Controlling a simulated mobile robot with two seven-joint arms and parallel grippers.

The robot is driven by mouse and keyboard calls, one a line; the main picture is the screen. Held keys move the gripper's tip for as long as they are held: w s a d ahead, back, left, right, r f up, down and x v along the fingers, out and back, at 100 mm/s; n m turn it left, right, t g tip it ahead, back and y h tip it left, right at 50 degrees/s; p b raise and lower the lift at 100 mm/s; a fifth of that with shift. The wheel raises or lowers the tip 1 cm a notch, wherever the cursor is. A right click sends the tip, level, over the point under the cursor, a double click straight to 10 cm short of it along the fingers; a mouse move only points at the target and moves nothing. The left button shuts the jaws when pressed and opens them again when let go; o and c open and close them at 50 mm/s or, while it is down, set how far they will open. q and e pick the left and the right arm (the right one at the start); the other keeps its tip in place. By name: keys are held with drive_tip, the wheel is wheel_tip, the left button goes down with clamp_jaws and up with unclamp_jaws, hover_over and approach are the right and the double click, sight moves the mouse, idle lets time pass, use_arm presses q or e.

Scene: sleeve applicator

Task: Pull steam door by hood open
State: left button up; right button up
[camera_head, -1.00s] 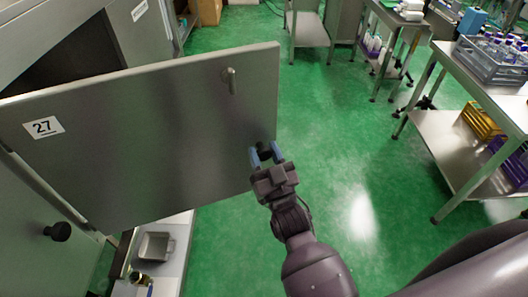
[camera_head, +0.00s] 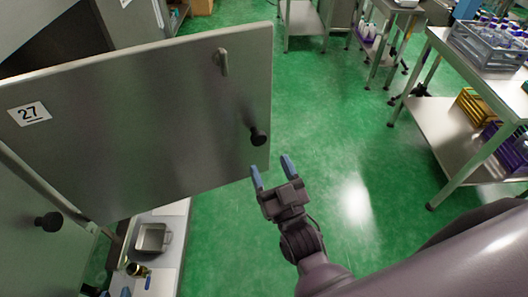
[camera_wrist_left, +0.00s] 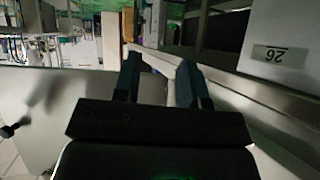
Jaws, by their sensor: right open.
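The steel door marked 27 (camera_head: 140,120) stands swung open on the left in the head view. A black knob (camera_head: 258,136) sits near its lower right corner and a small metal handle (camera_head: 222,62) near its top. My right gripper (camera_head: 272,165) is open and empty, just below the knob and apart from it. In the left wrist view my left gripper (camera_wrist_left: 158,78) has its two fingers apart with nothing seen between them. A label 26 (camera_wrist_left: 275,55) shows upside down at the right of that view.
A second black knob (camera_head: 49,222) is at the far left. A metal tray (camera_head: 152,238) and a small jar (camera_head: 137,270) are on a low surface under the door. A steel table (camera_head: 465,115) with bottles and crates stands at right. Green floor between is clear.

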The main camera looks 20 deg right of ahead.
drive_tip(key=shift+v, duration=1.65)
